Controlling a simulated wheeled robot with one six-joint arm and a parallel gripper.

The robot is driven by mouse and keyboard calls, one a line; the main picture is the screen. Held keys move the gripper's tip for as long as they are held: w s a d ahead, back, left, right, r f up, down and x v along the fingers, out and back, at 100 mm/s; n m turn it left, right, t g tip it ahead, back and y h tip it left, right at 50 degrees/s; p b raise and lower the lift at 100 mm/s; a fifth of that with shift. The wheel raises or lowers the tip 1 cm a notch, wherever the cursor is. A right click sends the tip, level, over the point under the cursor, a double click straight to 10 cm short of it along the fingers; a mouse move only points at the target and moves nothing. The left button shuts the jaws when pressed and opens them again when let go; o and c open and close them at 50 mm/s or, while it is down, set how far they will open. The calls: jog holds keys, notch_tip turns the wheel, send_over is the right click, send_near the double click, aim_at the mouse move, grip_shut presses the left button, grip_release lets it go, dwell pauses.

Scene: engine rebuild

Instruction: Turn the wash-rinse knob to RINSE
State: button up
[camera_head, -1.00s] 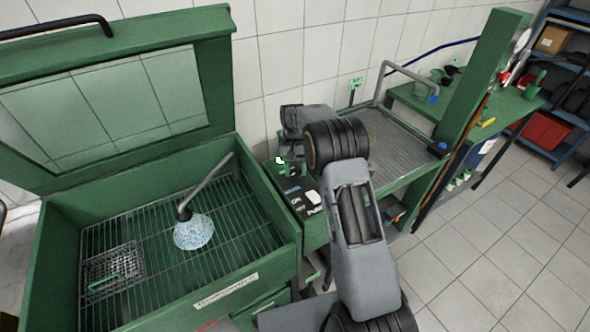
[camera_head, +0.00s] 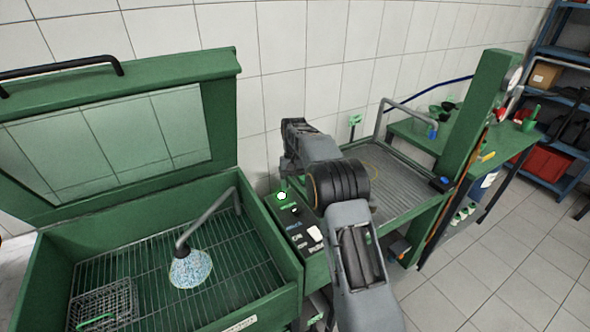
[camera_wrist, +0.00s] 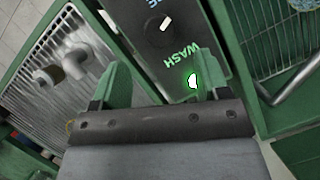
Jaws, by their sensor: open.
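The wash-rinse knob (camera_wrist: 163,26) is round and black with a short white pointer mark, on the dark control panel (camera_head: 300,238). In the wrist view a green-lit WASH label lies just below it, and a partly cut-off label lies above it. The pointer's exact setting is hard to tell. My gripper (camera_wrist: 160,80) is open and empty, its green fingers apart over the WASH end of the panel. The knob is beyond the fingertips, apart from them. A lit white-green lamp (camera_wrist: 193,81) shows beside the right finger.
A green wash cabinet (camera_head: 222,210) with a raised windowed lid and a wire rack stands left. A grey ribbed drain tray (camera_head: 415,190) lies right of the panel. A bent grey pipe (camera_head: 215,212) rises in the cabinet. A tiled wall is behind.

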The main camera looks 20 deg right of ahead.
jog(key=p+v, duration=0.1)
jog(key=v, duration=0.6)
dwell(0.4)
